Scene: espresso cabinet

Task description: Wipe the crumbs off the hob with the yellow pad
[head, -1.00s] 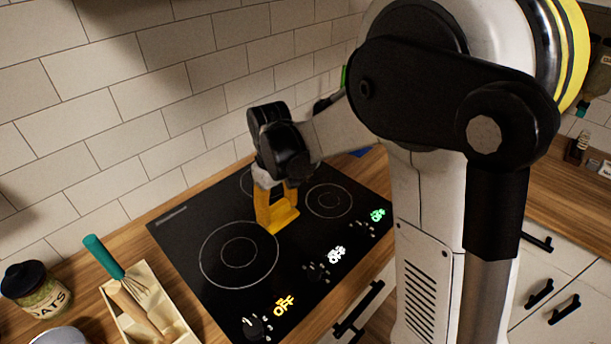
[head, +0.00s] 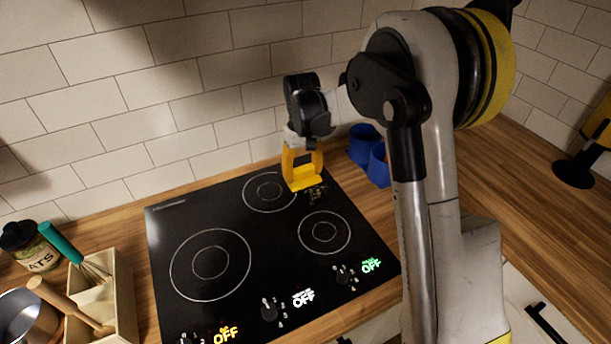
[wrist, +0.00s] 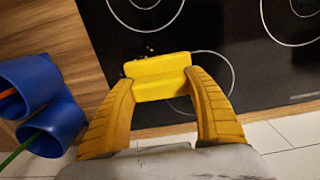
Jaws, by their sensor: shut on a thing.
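The black hob (head: 180,230) lies in the worktop with several ringed burner zones. My gripper (head: 303,178) is over its back right part and is shut on the yellow pad (head: 308,184). In the wrist view the pad (wrist: 160,77) sits between the yellow fingers of my gripper (wrist: 162,88). Small brown crumbs (head: 316,194) lie on the hob just in front of the pad. A few crumbs (wrist: 149,49) also show beside the pad in the wrist view. I cannot tell whether the pad touches the glass. Crumbs under the pad would be hidden.
Blue cups (head: 367,145) stand just right of the hob's back corner; they also show in the wrist view (wrist: 35,85). A tiled wall (head: 190,110) rises close behind. A wooden utensil box (head: 112,290) and a jar (head: 32,247) stand left. Knobs (head: 270,309) line the hob's front.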

